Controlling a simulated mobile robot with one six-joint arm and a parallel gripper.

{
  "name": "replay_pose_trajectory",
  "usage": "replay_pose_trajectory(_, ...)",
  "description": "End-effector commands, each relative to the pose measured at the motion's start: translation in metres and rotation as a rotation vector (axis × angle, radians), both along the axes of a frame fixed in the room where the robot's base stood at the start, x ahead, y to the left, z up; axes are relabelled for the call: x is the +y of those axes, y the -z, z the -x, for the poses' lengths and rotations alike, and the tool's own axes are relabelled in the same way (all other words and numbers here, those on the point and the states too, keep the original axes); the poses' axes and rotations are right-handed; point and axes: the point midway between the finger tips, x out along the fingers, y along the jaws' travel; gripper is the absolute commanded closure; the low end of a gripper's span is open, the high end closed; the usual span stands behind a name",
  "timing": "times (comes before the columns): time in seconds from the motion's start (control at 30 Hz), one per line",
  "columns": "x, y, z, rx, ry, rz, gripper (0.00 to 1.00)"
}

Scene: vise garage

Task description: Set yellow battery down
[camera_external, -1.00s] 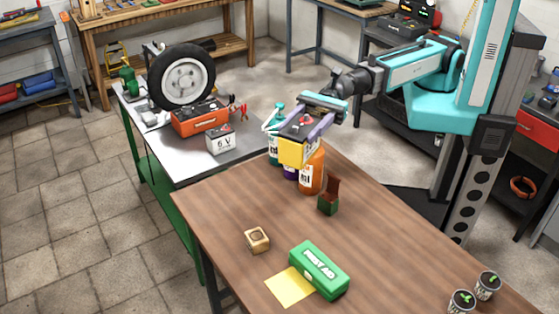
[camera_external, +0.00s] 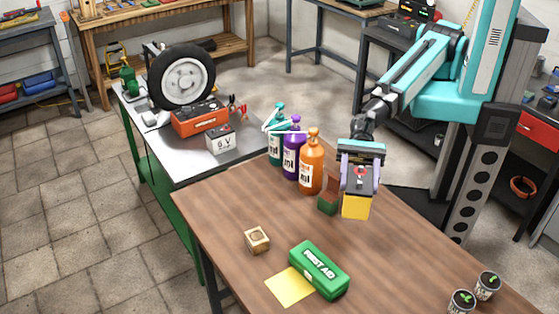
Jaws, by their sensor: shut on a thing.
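The yellow battery (camera_external: 356,206) has a dark top with a red terminal and hangs between the fingers of my gripper (camera_external: 360,186). My gripper is shut on it and points down. The battery is over the right part of the wooden table, just right of a small green and brown open box (camera_external: 327,205). I cannot tell whether its underside touches the table.
Orange (camera_external: 311,165), purple (camera_external: 291,155) and teal bottles (camera_external: 275,145) stand at the back. Two small plant pots (camera_external: 487,285) stand front right. The table's middle is clear.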

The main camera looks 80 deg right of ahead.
Motion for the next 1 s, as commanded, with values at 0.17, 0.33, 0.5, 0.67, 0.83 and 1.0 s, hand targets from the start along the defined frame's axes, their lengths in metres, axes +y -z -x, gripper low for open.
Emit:
replay_pose_trajectory(0.17,-0.002,0.018,0.026,0.004,-0.056,-0.001,1.0)
replay_pose_trajectory(0.33,-0.007,0.038,0.05,0.003,-0.107,-0.002,1.0)
replay_pose_trajectory(0.5,-0.014,0.057,0.073,0.004,-0.153,-0.002,1.0)
replay_pose_trajectory(0.67,-0.023,0.075,0.094,0.003,-0.196,-0.003,1.0)
replay_pose_trajectory(0.83,-0.034,0.094,0.116,0.004,-0.238,-0.002,1.0)
replay_pose_trajectory(1.0,-0.048,0.111,0.138,0.004,-0.28,-0.003,1.0)
